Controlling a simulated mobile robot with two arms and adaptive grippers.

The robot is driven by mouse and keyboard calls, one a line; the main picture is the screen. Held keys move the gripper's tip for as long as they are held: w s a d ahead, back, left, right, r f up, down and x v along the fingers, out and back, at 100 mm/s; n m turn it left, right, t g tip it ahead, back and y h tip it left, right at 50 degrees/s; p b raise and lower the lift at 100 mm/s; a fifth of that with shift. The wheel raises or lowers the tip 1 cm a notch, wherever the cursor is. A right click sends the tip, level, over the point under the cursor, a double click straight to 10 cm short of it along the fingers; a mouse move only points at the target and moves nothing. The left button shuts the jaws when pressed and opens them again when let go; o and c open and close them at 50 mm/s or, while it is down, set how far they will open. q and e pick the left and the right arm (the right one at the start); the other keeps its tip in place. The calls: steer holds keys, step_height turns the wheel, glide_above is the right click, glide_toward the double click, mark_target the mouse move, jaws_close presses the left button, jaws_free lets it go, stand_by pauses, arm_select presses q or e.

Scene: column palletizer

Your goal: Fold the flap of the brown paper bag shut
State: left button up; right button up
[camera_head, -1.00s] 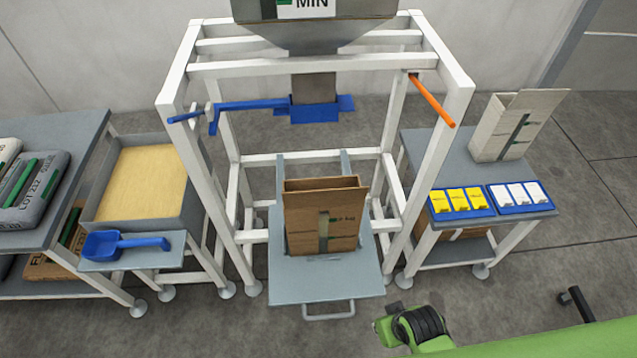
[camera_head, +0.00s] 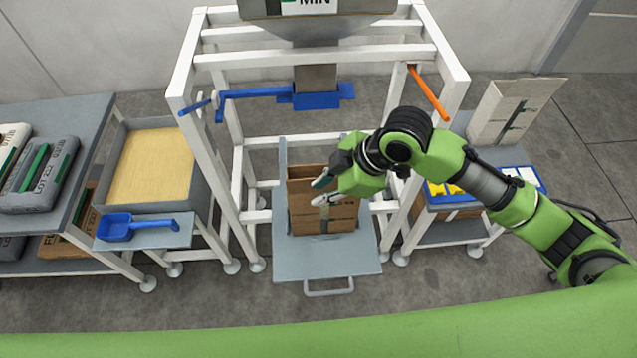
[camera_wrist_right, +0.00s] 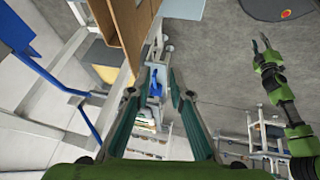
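The brown paper bag (camera_head: 305,212) stands upright on the grey platform of the white frame, its top open, with a green and pale label strip on its front. My right gripper (camera_head: 318,191) is at the upper front of the bag and hides part of its top and flap. I cannot tell whether it touches the flap. In the right wrist view its two teal-padded fingers (camera_wrist_right: 156,95) are apart with nothing between them, and a brown panel of the bag (camera_wrist_right: 122,30) is beyond the left finger. My left gripper (camera_wrist_right: 259,43) shows small there, fingers apart, away from the bag.
A blue spout clamp (camera_head: 318,96) hangs above the bag. White posts flank it, and an orange lever (camera_head: 428,92) is at the right post. A pale bag (camera_head: 513,110) and blue trays (camera_head: 530,178) stand right. A blue scoop (camera_head: 135,227) lies left. The platform's front (camera_head: 325,262) is clear.

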steer(key=n+h, duration=0.1)
glide_toward(311, 193)
steer(key=p+x, duration=0.3)
steer(key=shift+w+a+f, duration=0.15)
steer(key=shift+w+f, duration=0.1)
steer(key=shift+f, duration=0.05)
steer(key=shift+x, duration=0.75)
steer(key=shift+c, duration=0.3)
jaws_close()
